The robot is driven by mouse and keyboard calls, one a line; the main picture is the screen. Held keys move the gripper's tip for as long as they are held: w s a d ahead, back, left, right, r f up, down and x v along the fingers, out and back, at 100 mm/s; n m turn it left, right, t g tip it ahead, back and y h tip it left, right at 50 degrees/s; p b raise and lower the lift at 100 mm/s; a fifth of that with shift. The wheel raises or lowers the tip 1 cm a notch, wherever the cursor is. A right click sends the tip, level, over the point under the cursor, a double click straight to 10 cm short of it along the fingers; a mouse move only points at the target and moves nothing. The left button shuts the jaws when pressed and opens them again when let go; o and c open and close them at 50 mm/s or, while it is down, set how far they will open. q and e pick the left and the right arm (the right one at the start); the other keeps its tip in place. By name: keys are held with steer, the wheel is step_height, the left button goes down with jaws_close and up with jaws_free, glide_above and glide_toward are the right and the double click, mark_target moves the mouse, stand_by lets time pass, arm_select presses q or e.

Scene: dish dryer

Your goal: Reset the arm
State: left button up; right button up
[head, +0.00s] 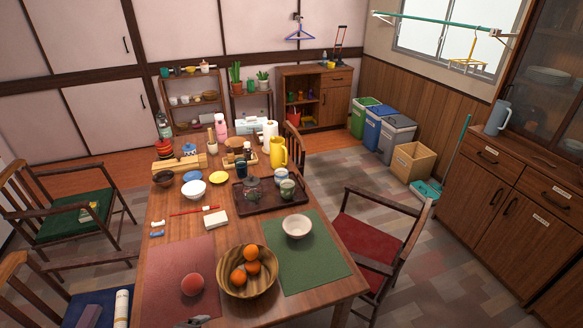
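A small grey shape (192,322) shows at the bottom edge, over the near end of the wooden table (160,232). It may be the tip of my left gripper, but it is cut off by the frame. I cannot tell whether it is open or shut, and no held object shows. My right gripper and arm are not seen in the head view.
A dark tray (245,207) with teaware lies behind. Chairs flank the table; a red-seated chair (370,240) is right.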

arm_select(q)
steer(key=s+a+f+n+g, duration=0.1)
steer(key=s+a+n+g, duration=0.15)
steer(key=s+n, duration=1.25)
step_height(320, 180, down, 29)
steer(key=w+n+g+b, duration=0.1)
steer(key=n+g+b, duration=0.1)
steer(key=n, duration=0.1)
steer(key=s+a+f+g+y+b, duration=0.1)
steer(key=s+a+f, duration=0.1)
steer(key=s+f, duration=1.3)
steer(key=shift+s+a+f+m, duration=0.25)
steer(key=shift+s+m, duration=0.05)
steer(key=shift+s, duration=0.05)
